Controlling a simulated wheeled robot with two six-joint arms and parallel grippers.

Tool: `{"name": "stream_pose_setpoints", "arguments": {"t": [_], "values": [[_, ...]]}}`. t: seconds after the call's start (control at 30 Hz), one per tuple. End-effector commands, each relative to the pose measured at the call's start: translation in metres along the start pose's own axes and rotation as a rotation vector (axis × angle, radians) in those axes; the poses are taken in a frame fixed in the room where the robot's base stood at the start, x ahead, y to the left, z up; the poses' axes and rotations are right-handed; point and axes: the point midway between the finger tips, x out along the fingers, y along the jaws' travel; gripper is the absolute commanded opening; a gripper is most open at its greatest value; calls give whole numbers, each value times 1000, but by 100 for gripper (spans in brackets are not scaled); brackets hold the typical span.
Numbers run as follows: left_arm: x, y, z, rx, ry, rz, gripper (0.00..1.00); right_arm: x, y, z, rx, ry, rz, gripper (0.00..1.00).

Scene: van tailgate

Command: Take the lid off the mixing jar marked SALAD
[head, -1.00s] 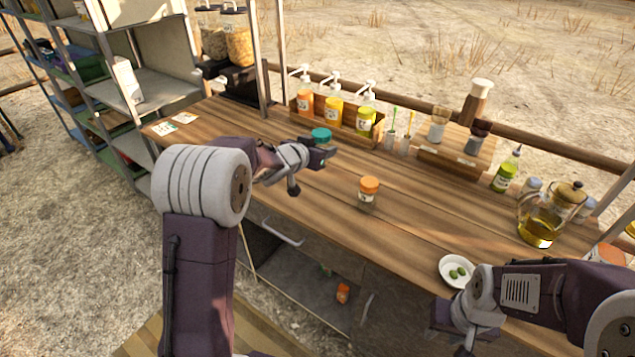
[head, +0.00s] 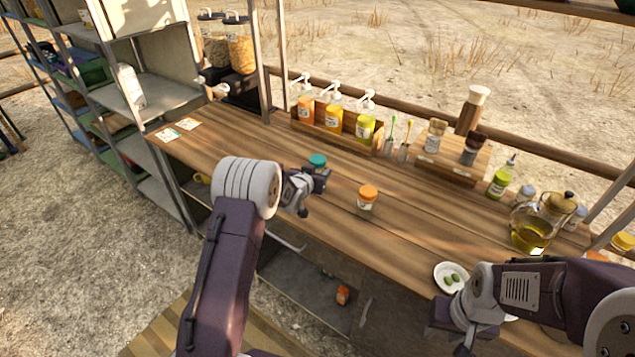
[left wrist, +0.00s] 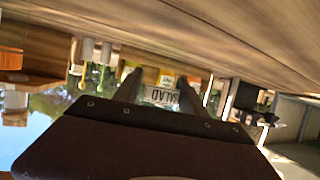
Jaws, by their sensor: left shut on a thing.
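The jar marked SALAD shows its label upside down between my left fingers in the left wrist view (left wrist: 162,95). In the head view its teal lid (head: 317,160) is on top, just behind my left gripper (head: 316,176). My left gripper is shut on this jar, over the near-left part of the wooden counter. The jar's lower part is hidden, so I cannot tell whether it touches the counter. My right gripper (head: 456,328) is low at the right, near the counter's front edge, and its fingertips are not clear.
An orange-lidded jar (head: 367,201) stands right of my left gripper. A pump-bottle rack (head: 345,137) stands at the back. A white bowl with olives (head: 449,279) is beside my right gripper; a glass oil pitcher (head: 532,226) is beyond. The counter's middle (head: 435,215) is clear.

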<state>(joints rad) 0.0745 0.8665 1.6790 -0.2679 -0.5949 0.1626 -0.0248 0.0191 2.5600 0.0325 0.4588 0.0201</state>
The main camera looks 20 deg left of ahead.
Motion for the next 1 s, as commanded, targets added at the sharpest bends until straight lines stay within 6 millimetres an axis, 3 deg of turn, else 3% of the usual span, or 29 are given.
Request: {"name": "stream_pose_setpoints", "arguments": {"t": [0.27,0.63,0.67,0.7,1.0], "values": [[14,0,34,0,-2,0,0,1,0,0,0,0,0,36],[16,0,39,0,0,0,0,7,0,1,0,0,0,36],[15,0,38,0,-1,0,57,5,0,0,0,0,0,36],[15,0,38,0,-1,0,68,5,0,0,0,0,0,36],[15,0,37,0,-1,0,71,4,0,0,0,0,0,36]]}}
